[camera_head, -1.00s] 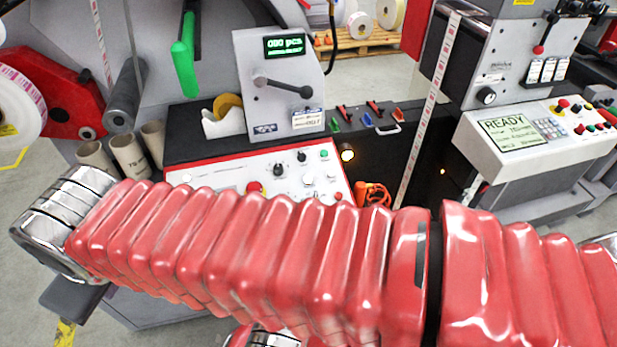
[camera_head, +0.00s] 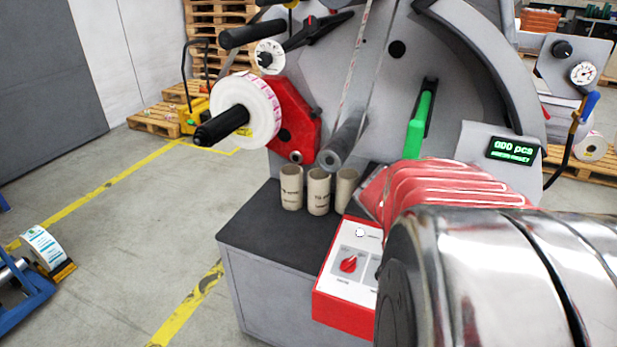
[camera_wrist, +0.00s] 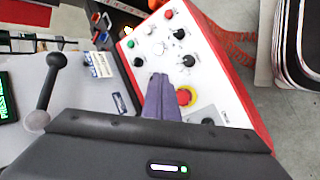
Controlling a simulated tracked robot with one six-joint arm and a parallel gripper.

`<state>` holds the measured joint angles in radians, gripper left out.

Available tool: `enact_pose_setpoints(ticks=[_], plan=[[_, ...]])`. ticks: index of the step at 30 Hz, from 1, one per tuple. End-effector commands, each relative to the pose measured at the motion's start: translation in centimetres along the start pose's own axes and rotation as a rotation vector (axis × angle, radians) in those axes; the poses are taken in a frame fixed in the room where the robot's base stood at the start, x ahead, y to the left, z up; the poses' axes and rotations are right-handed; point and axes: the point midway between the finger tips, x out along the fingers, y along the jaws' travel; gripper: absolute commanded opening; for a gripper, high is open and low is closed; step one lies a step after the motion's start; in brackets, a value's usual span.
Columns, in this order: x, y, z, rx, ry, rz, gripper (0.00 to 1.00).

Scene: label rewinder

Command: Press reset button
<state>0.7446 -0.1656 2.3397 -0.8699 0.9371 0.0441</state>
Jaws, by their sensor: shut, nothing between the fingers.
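In the wrist view, the white control panel (camera_wrist: 222,88) with a red edge lies beyond my gripper (camera_wrist: 159,78). The gripper's two purple-grey fingers are together and empty, seen against the panel beside the red-and-yellow emergency stop (camera_wrist: 186,97). Small buttons sit farther up the panel: a red one (camera_wrist: 168,14), a green one (camera_wrist: 131,43) and white ones, with black knobs (camera_wrist: 188,60) among them. I cannot read which is the reset button, nor tell whether the fingertips touch the panel. In the head view, my arm hides my gripper and most of the panel; a red knob (camera_head: 348,264) shows.
Cardboard cores (camera_head: 318,191), a green handle (camera_head: 417,125) and a counter display (camera_head: 513,151) are near my arm in the head view.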

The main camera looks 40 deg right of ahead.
Motion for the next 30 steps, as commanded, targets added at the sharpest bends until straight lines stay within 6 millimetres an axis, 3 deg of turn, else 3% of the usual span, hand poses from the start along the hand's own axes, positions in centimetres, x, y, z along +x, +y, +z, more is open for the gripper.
enact_pose_setpoints(ticks=[3, 9, 15, 30], plan=[[3.7, 2.9, 2.1, -0.020, -0.099, 0.043, 0.00], [7.5, 5.9, 4.7, -0.056, -0.197, 0.089, 0.00], [8.3, 6.5, 5.3, -0.068, -0.217, 0.101, 0.00], [9.1, 6.0, 4.9, -0.069, -0.216, 0.099, 0.00]])
